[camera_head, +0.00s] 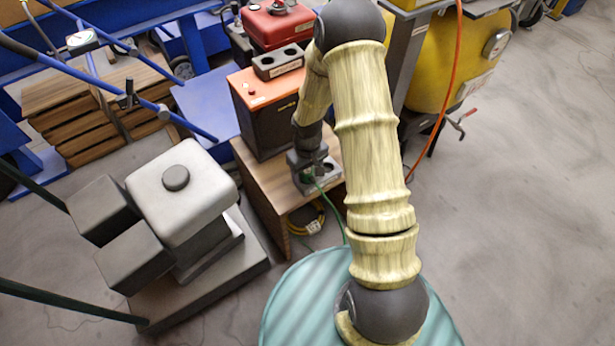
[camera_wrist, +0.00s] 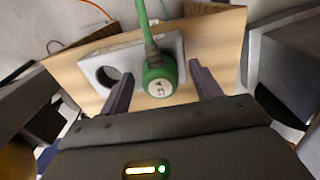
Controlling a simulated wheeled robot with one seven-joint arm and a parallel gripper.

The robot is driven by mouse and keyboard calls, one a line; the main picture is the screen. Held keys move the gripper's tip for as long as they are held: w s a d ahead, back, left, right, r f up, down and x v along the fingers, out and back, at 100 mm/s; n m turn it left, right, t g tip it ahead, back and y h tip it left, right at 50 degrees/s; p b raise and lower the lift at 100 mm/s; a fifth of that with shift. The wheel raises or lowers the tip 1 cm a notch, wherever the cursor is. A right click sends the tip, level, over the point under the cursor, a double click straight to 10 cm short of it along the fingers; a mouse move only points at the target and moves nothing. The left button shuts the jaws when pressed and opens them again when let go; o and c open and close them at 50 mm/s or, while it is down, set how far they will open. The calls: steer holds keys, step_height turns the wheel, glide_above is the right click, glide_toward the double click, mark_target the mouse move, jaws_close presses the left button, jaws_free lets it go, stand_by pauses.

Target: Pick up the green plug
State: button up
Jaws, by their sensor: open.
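The green plug (camera_wrist: 160,76) has a pale round marked end and a green cord. In the wrist view it is at a grey block (camera_wrist: 178,50), over the block's right part, with an open round hole at its left. My gripper (camera_wrist: 160,82) is open, one finger on each side of the plug, with visible gaps. In the head view my gripper (camera_head: 309,153) is low over the grey block (camera_head: 328,177) on a wooden stand. The plug is mostly hidden there; only a bit of green shows. How deep the plug sits in the block cannot be told.
The wooden stand (camera_head: 262,185) also bears a black box with an orange top (camera_head: 265,110), close by my gripper. A coiled yellow cable (camera_head: 308,222) lies below. A grey machine (camera_head: 185,190) stands left, a yellow tank (camera_head: 440,65) behind right. Floor at right is clear.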

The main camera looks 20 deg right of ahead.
mark_target(308, 170)
steer(key=shift+c, duration=0.4)
steer(key=c, duration=1)
steer(key=shift+r, duration=0.1)
step_height(308, 170, up, 10)
steer(key=p, duration=0.3)
steer(key=shift+p, duration=0.35)
steer(key=w+m, duration=0.2)
steer(key=m, duration=0.1)
steer(key=shift+w+f+m, duration=0.2)
steer(key=shift+f+m, duration=0.1)
